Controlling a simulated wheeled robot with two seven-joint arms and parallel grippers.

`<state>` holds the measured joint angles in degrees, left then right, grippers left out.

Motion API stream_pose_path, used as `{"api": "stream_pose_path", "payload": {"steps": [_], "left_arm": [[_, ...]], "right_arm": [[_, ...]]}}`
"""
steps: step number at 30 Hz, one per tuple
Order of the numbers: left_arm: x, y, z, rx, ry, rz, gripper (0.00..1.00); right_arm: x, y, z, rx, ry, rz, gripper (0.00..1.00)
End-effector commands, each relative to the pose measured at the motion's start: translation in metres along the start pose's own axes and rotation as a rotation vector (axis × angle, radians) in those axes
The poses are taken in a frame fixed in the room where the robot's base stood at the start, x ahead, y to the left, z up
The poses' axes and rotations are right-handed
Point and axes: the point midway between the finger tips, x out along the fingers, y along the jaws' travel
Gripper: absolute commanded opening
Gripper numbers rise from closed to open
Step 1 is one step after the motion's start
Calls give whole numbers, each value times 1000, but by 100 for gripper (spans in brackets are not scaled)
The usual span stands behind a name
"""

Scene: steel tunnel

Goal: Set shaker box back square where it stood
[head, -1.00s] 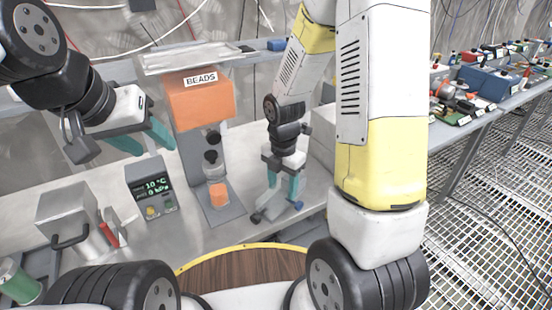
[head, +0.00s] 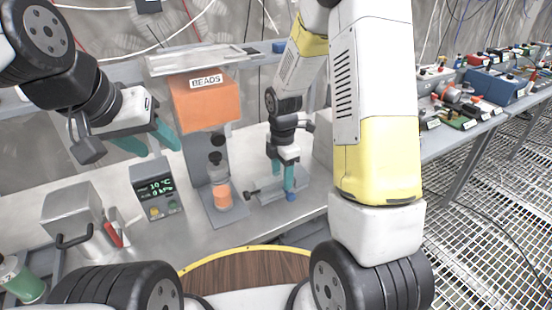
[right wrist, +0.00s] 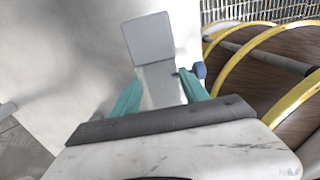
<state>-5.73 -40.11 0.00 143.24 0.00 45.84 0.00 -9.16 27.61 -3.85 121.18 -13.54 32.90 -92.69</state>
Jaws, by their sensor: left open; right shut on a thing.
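My right gripper (head: 283,172) points down at the bench right of the bottle stand and is shut on a low grey piece (head: 268,192), which I take for the shaker box. A dark knob shows at its left end and a blue knob (head: 291,197) at its right, by a finger. In the right wrist view a grey form (right wrist: 158,82) lies between the teal fingers, with the blue knob (right wrist: 198,70) beside the right finger. Whether it touches the bench, I cannot tell. My left gripper (head: 146,142) is open and empty, left of the orange BEADS box (head: 205,103).
A bottle with orange contents (head: 222,192) stands under the BEADS box, close left of the held piece. A display unit (head: 158,190) and a grey box (head: 70,210) stand further left. A round wooden top (head: 245,270) with a yellow rim lies in front. Another bench (head: 455,125) is at right.

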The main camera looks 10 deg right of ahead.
Motion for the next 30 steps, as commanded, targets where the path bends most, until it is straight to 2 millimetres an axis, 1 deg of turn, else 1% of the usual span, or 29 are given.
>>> {"api": "stream_pose_path", "payload": {"steps": [1,3,6,9,14,21,30], "left_arm": [[0,0,0,0,0,0,48],[0,0,0,0,0,0,48],[0,0,0,0,0,0,48],[0,0,0,0,0,0,48],[0,0,0,0,0,0,48],[0,0,0,0,0,0,48],[0,0,0,0,0,0,48]], "right_arm": [[2,12,8,4,-1,1,0],[3,26,18,3,-1,0,0],[5,43,28,1,-1,0,0],[6,53,35,1,-1,1,0],[10,58,38,-1,0,-1,0],[39,57,37,-1,0,-3,0],[42,58,38,-1,0,1,0]]}}
